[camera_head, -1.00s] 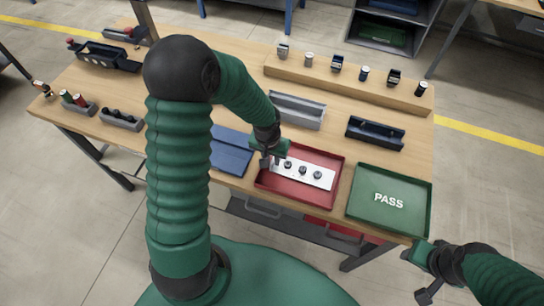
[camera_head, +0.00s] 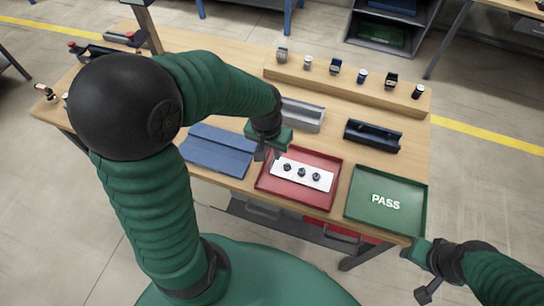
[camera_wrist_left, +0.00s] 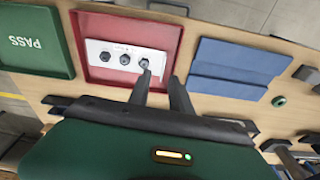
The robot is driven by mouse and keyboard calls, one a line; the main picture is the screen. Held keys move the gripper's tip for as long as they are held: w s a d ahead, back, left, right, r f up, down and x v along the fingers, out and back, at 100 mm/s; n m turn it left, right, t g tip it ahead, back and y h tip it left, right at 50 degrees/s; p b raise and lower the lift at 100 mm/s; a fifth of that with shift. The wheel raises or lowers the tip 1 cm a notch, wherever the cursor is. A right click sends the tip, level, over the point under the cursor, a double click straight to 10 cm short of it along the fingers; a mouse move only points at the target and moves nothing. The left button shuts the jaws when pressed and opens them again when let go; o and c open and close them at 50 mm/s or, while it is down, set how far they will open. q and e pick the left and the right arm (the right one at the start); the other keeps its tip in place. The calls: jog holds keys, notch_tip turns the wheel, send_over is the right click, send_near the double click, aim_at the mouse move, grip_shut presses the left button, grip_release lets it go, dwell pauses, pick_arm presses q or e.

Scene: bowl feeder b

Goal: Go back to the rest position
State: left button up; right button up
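My left gripper (camera_head: 268,154) is open and empty, above the left edge of the red tray (camera_head: 264,186). In the left wrist view its two fingers (camera_wrist_left: 161,82) stand apart near the tray's edge. A white plate (camera_head: 318,179) with three dark knob-like parts lies in the red tray, and it also shows in the left wrist view (camera_wrist_left: 104,46). My right gripper (camera_head: 415,275) is at the lower right, off the table's front edge. Its fingers look spread and nothing shows between them.
A green PASS tray (camera_head: 388,222) lies right of the red tray, a blue tray (camera_head: 215,155) left of it. A grey holder (camera_head: 302,115) and dark blue holder (camera_head: 373,136) stand behind. A wooden ledge (camera_head: 345,88) carries several small parts. My left arm hides the table's left part.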

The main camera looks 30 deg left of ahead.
pick_arm(q)
jog(key=s+d+f+m, duration=0.1)
jog(key=s+d, duration=0.4)
jog(key=shift+s+m+t, duration=0.4)
jog(key=shift+s+d, duration=0.1)
dwell(0.6)
